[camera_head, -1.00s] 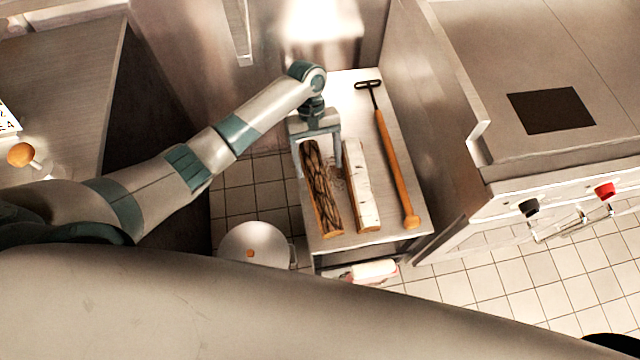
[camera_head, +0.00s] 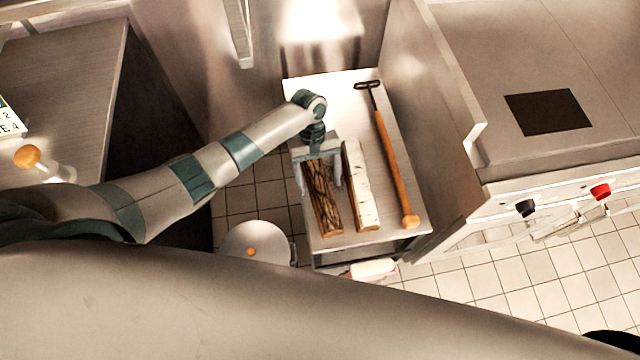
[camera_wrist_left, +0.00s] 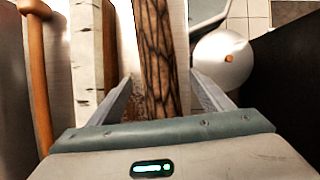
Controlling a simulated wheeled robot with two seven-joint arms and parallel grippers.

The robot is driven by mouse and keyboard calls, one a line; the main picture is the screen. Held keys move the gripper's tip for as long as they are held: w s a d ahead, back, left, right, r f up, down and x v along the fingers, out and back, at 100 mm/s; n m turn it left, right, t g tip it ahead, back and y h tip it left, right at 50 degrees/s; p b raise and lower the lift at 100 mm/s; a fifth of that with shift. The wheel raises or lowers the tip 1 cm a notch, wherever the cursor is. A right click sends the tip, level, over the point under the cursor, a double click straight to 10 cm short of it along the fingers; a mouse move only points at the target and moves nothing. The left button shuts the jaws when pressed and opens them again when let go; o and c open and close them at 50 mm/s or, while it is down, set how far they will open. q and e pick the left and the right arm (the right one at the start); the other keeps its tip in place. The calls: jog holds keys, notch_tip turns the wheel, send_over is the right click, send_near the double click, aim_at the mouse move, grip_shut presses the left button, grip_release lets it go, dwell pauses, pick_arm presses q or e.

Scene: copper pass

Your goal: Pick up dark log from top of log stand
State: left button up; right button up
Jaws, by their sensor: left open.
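The dark log (camera_head: 323,205), with rough brown bark, lies lengthwise on the left side of the top of the metal log stand (camera_head: 405,185). My left gripper (camera_head: 319,184) is open above the far part of the log, one finger on each side of it. In the left wrist view the dark log (camera_wrist_left: 155,55) runs between the two open fingers (camera_wrist_left: 165,90). I cannot tell whether the fingers touch it. The log's far end is hidden under the gripper in the head view. My right gripper is not in view.
A pale birch log (camera_head: 361,190) lies close to the right of the dark log. A wooden-handled poker (camera_head: 391,155) lies farther right. A round-lidded pot (camera_head: 254,240) stands left of the stand. A steel cooking unit (camera_head: 530,60) stands to the right, a counter (camera_head: 65,80) to the left.

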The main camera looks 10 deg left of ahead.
pick_arm(q)
jog(key=shift+x, duration=1.05)
jog(key=shift+f, duration=0.1)
jog(key=c, duration=1.8)
jog(key=shift+r, duration=0.6)
notch_tip(320, 180, up, 3)
jog(key=shift+r, duration=0.1)
jog(key=s+d+r, duration=0.1)
jog(key=s+r, duration=0.1)
jog(key=s, duration=0.1)
jog(key=s+d+r, duration=0.2)
jog(key=s, duration=0.2)
jog(key=s+d+r+b, duration=0.1)
jog(key=s+r, duration=0.1)
jog(key=s, duration=0.2)
jog(key=shift+d+r, duration=0.15)
jog(key=shift+r, duration=0.25)
jog(key=shift+w, duration=0.1)
